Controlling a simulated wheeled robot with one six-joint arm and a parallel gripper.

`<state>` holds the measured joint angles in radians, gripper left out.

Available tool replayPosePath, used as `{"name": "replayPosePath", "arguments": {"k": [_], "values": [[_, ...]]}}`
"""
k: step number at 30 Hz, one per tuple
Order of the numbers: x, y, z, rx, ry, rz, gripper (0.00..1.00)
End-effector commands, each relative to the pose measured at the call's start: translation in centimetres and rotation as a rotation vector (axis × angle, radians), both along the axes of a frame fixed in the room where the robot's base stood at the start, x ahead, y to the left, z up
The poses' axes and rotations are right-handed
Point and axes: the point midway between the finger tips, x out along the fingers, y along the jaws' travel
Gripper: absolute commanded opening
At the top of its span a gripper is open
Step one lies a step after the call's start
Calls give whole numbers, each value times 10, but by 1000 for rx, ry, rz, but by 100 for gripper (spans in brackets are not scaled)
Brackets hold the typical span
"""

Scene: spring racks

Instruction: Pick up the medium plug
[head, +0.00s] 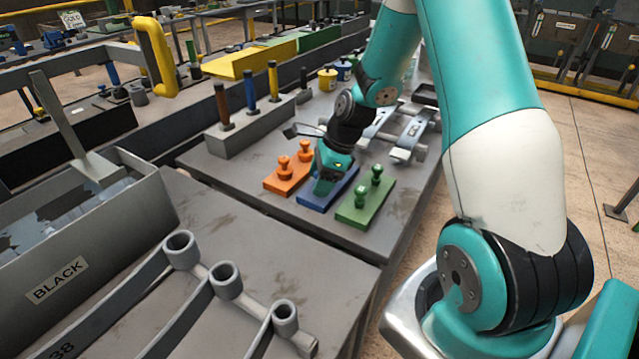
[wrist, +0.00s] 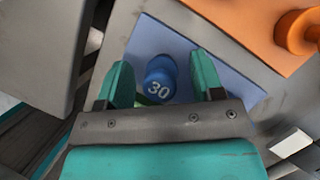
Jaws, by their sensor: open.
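A blue plug marked 30 (wrist: 160,78) stands on a blue block (head: 309,199), which also shows in the wrist view (wrist: 235,72). My gripper (head: 325,188) is over the blue block, pointing down, and hides its plugs in the head view. In the wrist view my gripper (wrist: 161,75) is open, one finger on each side of the blue plug, with gaps visible. Orange plugs (head: 284,165) stand on an orange block (head: 276,183) to the left. Green plugs (head: 362,193) stand on a green block (head: 352,215) to the right. Which size is medium is not readable.
The blocks lie on a grey table (head: 235,181). Brown, blue and yellow posts (head: 250,92) stand on a grey rail behind. A bin labelled BLACK (head: 85,245) and a rack with hollow cylinders (head: 227,281) are in front left. Metal bracket parts (head: 408,140) lie right of my gripper.

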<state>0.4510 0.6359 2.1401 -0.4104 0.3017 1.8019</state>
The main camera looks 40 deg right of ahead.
Motion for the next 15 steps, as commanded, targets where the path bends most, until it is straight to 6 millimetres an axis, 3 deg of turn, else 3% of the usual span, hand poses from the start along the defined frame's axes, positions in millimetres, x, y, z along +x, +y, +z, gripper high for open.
{"name": "replayPosePath", "arguments": {"k": [7, 12, 13, 15], "values": [[1, 0, -2, 0, -1, 0, 61], [0, 0, -2, 0, -1, 0, 22], [0, 0, -2, 0, -1, 0, 17], [0, 0, -2, 0, -1, 0, 17]]}}
